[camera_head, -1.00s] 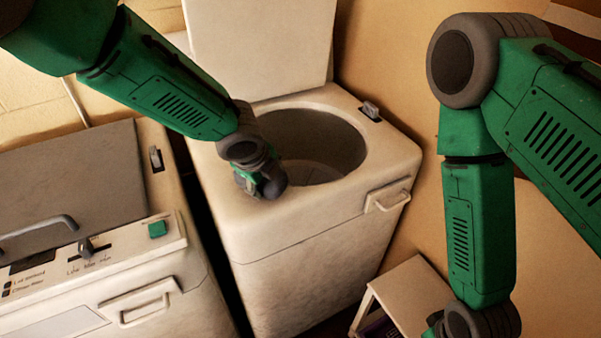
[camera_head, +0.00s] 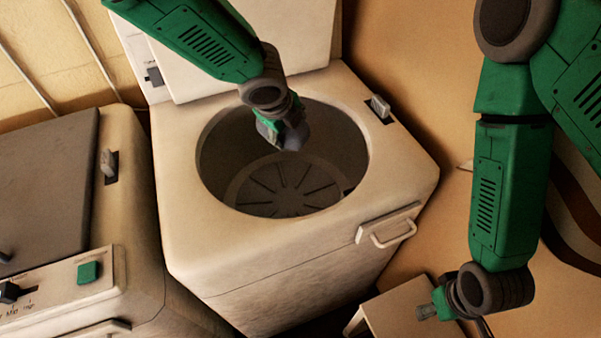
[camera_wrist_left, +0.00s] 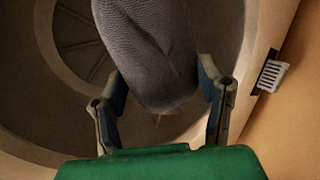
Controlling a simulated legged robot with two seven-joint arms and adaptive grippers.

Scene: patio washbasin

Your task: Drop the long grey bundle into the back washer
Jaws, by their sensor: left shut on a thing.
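The back washer (camera_head: 235,245) stands with its lid (camera_head: 260,40) raised, its round drum (camera_head: 285,188) open with a ribbed disc at the bottom. My left gripper (camera_head: 287,132) hangs over the far part of that opening. In the left wrist view the long grey bundle (camera_wrist_left: 150,45), a ribbed cloth roll, lies between the fingers of my left gripper (camera_wrist_left: 160,88), which is shut on it. The drum shows behind the bundle. In the head view most of the bundle is hidden by the gripper and arm. My right gripper (camera_head: 430,310) is low at right, its jaws too small to read.
Another washer (camera_head: 125,200) with a closed grey lid and a green button stands at left. A small white stand (camera_head: 400,310) is at the lower right, under my right gripper. The back washer has a front handle (camera_head: 390,230). A brown wall closes the right side.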

